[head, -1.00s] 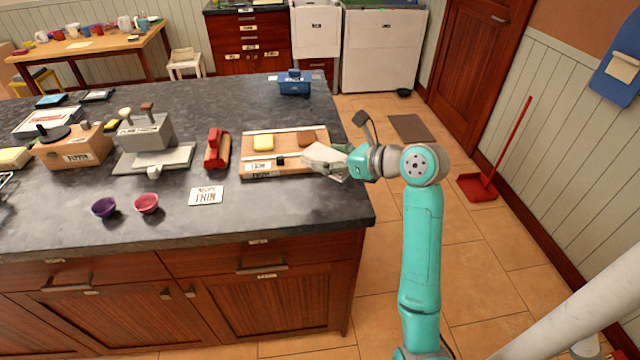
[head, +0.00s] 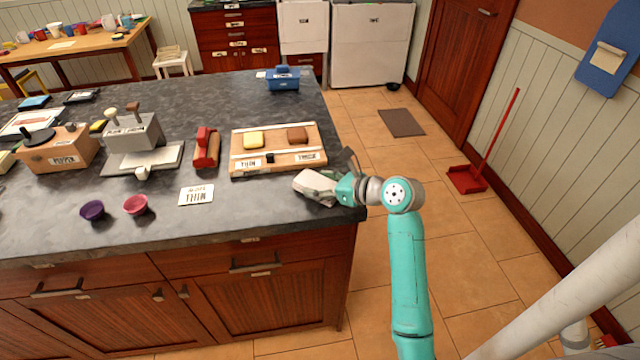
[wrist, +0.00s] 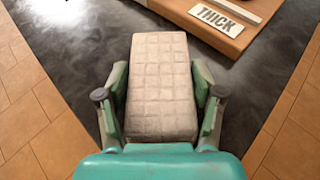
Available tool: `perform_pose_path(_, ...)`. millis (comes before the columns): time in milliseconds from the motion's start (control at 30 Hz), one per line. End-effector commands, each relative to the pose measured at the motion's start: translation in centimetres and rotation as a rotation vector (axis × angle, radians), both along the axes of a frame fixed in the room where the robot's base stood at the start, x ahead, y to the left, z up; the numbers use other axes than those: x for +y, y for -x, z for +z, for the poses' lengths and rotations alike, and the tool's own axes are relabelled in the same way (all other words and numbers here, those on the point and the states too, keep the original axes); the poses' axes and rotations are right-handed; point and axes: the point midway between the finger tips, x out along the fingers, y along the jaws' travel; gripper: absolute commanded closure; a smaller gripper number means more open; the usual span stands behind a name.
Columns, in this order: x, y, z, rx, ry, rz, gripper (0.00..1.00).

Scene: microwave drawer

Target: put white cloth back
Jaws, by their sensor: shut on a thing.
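The white cloth (wrist: 160,85) is a pale, quilted rectangular pad held between the two fingers of my gripper (wrist: 160,100) in the wrist view. In the head view the cloth (head: 315,184) shows at the end of my gripper (head: 338,188), over the right front part of the dark counter (head: 240,212). My gripper is shut on the cloth. Whether the cloth touches the counter cannot be told. The wooden board (head: 235,170) with the "thick" label (wrist: 225,18) lies just beyond the cloth.
A yellow sponge (head: 253,140) and a brown block (head: 297,134) sit on the board. A red tool (head: 206,150), a card (head: 196,195) and two small bowls (head: 136,205) stand to the left. A blue box (head: 283,80) is at the back. Bare counter lies in front of the board.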

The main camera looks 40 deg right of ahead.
Motion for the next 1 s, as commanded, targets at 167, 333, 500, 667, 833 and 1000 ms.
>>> perform_pose_path(167,0.0,0.0,-0.1,0.0,0.0,0.0,0.58)
perform_pose_path(333,0.0,0.0,-0.2,0.0,0.0,0.0,0.08)
perform_pose_path(500,0.0,0.0,-0.2,0.0,0.0,0.0,0.08)
perform_pose_path(667,0.0,0.0,-0.2,0.0,0.0,0.0,0.08)
perform_pose_path(833,-0.3,0.9,0.4,0.0,0.001,-0.004,0.08)
perform_pose_path(1000,-0.9,3.7,1.6,0.0,0.002,-0.005,0.08)
